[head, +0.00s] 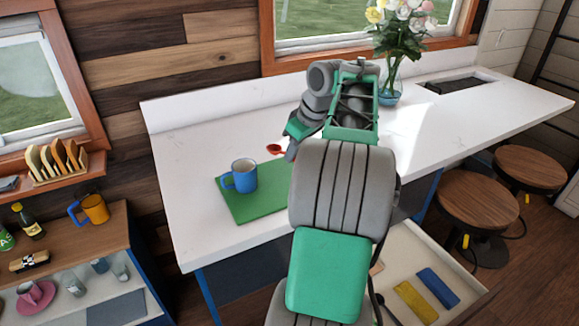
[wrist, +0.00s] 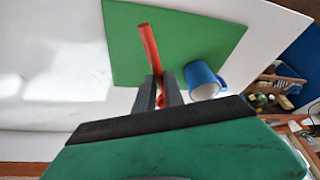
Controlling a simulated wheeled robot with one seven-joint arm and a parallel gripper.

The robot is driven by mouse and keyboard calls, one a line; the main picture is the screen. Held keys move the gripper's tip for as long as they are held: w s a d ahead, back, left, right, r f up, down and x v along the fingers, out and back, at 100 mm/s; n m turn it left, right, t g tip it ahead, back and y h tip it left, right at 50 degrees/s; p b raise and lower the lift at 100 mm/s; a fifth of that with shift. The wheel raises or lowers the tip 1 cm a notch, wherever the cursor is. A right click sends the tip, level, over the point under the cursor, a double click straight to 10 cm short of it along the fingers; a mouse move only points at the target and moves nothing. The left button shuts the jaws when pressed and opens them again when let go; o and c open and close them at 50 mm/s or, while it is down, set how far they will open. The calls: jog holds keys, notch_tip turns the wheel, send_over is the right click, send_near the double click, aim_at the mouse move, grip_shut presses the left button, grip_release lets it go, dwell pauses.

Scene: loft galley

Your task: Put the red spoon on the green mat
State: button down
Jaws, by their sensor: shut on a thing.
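The red spoon (head: 275,149) shows at my gripper (head: 290,150) in the head view, near the back right corner of the green mat (head: 262,206). In the wrist view my gripper (wrist: 158,95) is shut on the red spoon (wrist: 149,47), whose handle extends out over the green mat (wrist: 120,45). I cannot tell how high the spoon is above the counter. A blue mug (head: 241,177) stands on the mat; it also shows in the wrist view (wrist: 205,82), just right of my gripper. My arm hides part of the counter.
The white counter (head: 190,135) is clear left of and behind the mat. A glass vase of flowers (head: 390,85) stands farther right. An open drawer (head: 465,265) holds a yellow and a blue item below the counter. Stools (head: 480,203) stand at the right.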

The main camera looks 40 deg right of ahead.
jog(key=w+d+f, duration=0.2)
jog(key=f, duration=0.1)
jog(key=w+d+f, duration=0.1)
jog(key=f, duration=0.1)
jog(key=shift+w+d+f, duration=0.15)
jog(key=shift+d+f, duration=0.1)
jog(key=shift+d, duration=0.1)
jog(key=f, duration=0.2)
jog(key=shift+w+d+f+p, duration=0.2)
jog(key=shift+f+p, duration=0.1)
jog(key=shift+f, duration=0.1)
jog(key=shift+s+f, duration=0.1)
jog(key=shift+f, duration=0.3)
jog(key=shift+f, duration=0.1)
jog(key=shift+f, duration=0.15)
jog(key=c, duration=1.4)
grip_release()
